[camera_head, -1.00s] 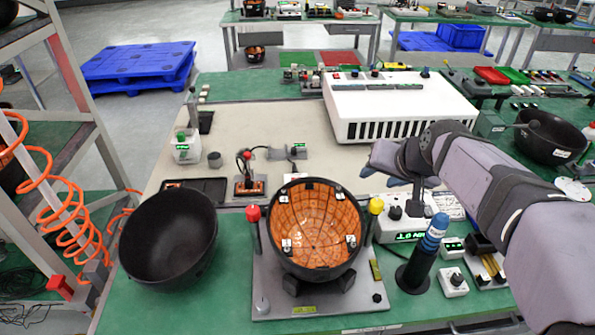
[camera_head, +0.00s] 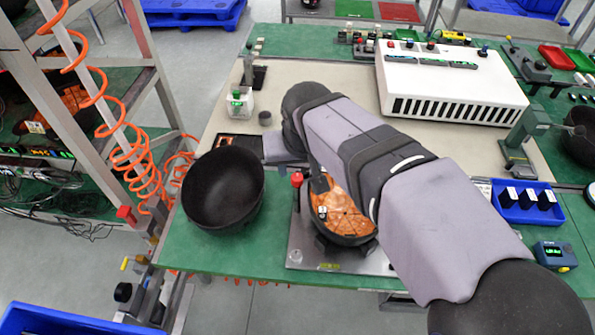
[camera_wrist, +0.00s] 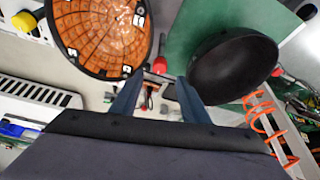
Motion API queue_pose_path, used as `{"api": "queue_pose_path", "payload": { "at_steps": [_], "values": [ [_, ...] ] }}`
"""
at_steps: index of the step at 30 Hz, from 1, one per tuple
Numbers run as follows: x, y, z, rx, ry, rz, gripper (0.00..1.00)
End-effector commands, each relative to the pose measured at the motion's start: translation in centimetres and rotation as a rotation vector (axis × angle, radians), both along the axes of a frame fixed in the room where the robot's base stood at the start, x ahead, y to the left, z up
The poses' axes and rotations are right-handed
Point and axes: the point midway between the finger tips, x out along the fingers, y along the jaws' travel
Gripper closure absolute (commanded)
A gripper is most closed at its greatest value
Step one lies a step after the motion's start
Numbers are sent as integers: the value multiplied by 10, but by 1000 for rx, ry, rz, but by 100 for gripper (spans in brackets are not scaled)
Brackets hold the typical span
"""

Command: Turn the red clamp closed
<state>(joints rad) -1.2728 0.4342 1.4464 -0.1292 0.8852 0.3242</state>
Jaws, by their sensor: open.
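The red clamp (camera_head: 297,179) is a red knob on a post at the left side of the fixture plate (camera_head: 306,258). It also shows in the wrist view (camera_wrist: 160,65), above and between my fingertips. The fixture holds a black bowl lined with orange segments (camera_head: 338,210), partly hidden behind my arm; the orange lining shows in the wrist view (camera_wrist: 95,32). My gripper (camera_wrist: 157,92) is open, with two blue-grey fingers apart and nothing seen between them. In the head view my arm hides most of the gripper, which is near the red clamp's far side.
An empty black bowl (camera_head: 222,188) stands left of the fixture. In the wrist view a yellow knob (camera_wrist: 24,22) is on the fixture's other side. A white vented box (camera_head: 450,85) stands at the back. Orange coiled hose (camera_head: 130,150) hangs at the left by a metal rack.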

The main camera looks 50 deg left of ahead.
Motion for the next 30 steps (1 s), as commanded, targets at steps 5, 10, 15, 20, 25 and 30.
{"api": "queue_pose_path", "payload": {
  "at_steps": [5,10,15,20,25,30],
  "values": [
    [5,6,-21,-5,2,0,58],
    [9,13,-40,-3,2,-1,58],
    [12,18,-54,-1,1,-1,58],
    [13,20,-58,2,1,-1,58],
    [13,20,-58,2,1,-1,58],
    [13,20,-58,2,1,-1,87]
  ]
}}
